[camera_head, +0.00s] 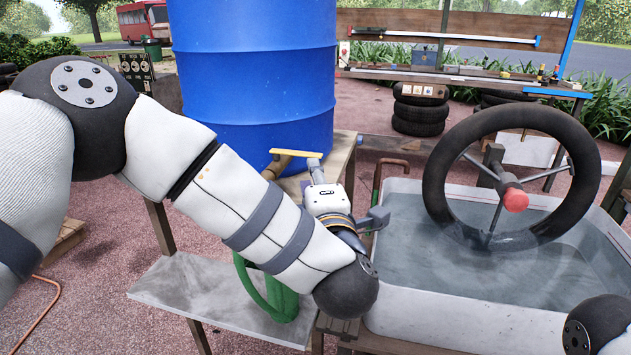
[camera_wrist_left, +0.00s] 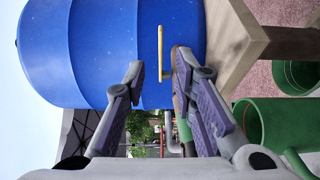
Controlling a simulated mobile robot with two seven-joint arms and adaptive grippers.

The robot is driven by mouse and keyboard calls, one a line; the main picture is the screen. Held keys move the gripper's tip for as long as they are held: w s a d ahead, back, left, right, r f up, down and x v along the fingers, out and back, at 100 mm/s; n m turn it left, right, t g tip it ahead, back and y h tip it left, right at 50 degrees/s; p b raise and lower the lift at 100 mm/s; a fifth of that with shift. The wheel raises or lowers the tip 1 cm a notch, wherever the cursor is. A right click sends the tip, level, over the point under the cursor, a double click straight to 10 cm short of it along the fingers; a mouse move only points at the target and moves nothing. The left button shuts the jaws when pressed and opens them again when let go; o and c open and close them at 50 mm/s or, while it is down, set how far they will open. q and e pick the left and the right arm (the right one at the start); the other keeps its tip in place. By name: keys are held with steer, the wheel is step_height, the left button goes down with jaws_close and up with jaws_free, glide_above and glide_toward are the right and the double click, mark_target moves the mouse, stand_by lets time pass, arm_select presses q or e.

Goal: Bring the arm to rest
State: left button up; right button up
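My left arm reaches in from the left in the head view. Its gripper (camera_head: 316,168) is at the front of a large blue barrel (camera_head: 250,75), just below a yellow tap handle (camera_head: 297,152). In the left wrist view the two fingers (camera_wrist_left: 160,70) stand apart with nothing between them. The yellow handle (camera_wrist_left: 160,52) shows in line with the gap; I cannot tell whether a finger touches it. The barrel (camera_wrist_left: 110,50) fills the view behind. Of my right arm, only a link shows at the lower right of the head view; its gripper is out of view.
A water-filled tub (camera_head: 450,315) with a black wheel (camera_head: 436,170) in it stands to the right. A green can (camera_head: 280,295) stands on a grey shelf (camera_head: 205,290) below my left forearm. The barrel rests on a wooden stand (camera_head: 345,160). Stacked tyres (camera_head: 420,110) are behind.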

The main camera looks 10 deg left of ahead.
arm_select(q)
steer(key=shift+v, duration=0.85)
steer(key=s+a+f+m+g+h+p, duration=0.1)
steer(key=s+f+m+g+h, duration=0.15)
steer(key=s+f+m, duration=0.4)
steer(key=s+f+m+g+h, duration=0.2)
steer(key=s+f+g, duration=0.15)
steer(key=f, duration=0.65)
steer(key=s+a+f+m+g+h+p, duration=0.1)
steer(key=s+f+m+g+h, duration=0.1)
steer(key=s+f+m, duration=0.5)
steer(key=s+a+f+m+g, duration=0.2)
steer(key=s+a+g, duration=0.2)
steer(key=s, duration=0.6)
steer(key=s+a+f+m+g+p, duration=0.1)
steer(key=s+a+f+g, duration=0.2)
steer(key=s, duration=0.8)
steer(key=s+a+f+m+g, duration=0.2)
steer(key=s+a+f+g, duration=0.1)
steer(key=s, duration=0.8)
steer(key=shift+a+m+g+y+p, duration=0.35)
steer(key=shift+a+g+y+p, duration=0.1)
steer(key=shift+a+g, duration=0.5)
arm_select(e)
steer(key=w+r+t, duration=0.1)
steer(key=w+r, duration=0.3)
steer(key=shift+w+r+t, duration=0.2)
steer(key=shift+r+t, duration=0.1)
steer(key=shift+t, duration=0.1)
